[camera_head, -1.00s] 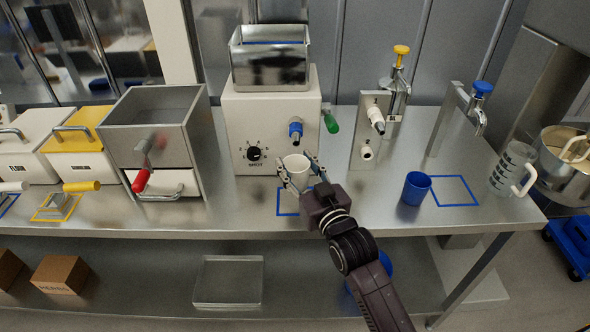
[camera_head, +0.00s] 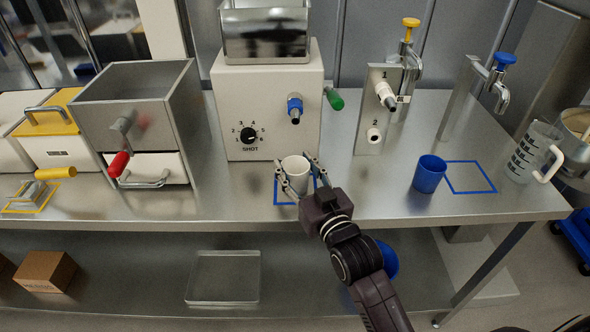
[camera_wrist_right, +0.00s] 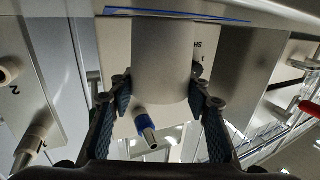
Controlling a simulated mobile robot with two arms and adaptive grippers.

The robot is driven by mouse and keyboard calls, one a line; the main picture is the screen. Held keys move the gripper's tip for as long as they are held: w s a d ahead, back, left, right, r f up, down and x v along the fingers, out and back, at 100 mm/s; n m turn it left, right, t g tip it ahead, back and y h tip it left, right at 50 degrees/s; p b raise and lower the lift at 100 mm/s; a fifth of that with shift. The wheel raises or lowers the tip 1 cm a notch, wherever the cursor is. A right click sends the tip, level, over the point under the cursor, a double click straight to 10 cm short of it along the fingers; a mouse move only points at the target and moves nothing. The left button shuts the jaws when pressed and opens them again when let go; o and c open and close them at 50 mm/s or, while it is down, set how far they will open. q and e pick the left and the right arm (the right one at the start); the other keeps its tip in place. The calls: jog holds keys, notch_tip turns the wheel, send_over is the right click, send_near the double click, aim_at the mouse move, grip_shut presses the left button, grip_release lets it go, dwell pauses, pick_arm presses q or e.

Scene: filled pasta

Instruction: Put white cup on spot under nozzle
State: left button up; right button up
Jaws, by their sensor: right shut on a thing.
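The white cup (camera_head: 296,173) is upright between the fingers of my right gripper (camera_head: 300,183), in front of the white dispenser marked SHOT. My right gripper is shut on the cup. The blue square outline (camera_head: 281,199) on the counter shows around and below the cup; I cannot tell whether the cup touches the counter. The blue-tipped nozzle (camera_head: 295,108) sticks out of the dispenser above the cup. In the right wrist view the cup (camera_wrist_right: 163,55) fills the space between the fingers, with the nozzle (camera_wrist_right: 145,125) beyond it. My left gripper is not in view.
A blue cup (camera_head: 429,174) stands to the right beside another blue square (camera_head: 471,178). A clear measuring jug (camera_head: 531,152) is farther right. The counter's front left of the cup is clear.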

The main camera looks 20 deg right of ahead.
jog(key=shift+w+d+f, duration=0.1)
jog(key=shift+w+f, duration=0.05)
jog(key=shift+w, duration=0.15)
jog(key=shift+s, duration=0.3)
jog(key=o, duration=1)
jog(key=shift+w, duration=0.1)
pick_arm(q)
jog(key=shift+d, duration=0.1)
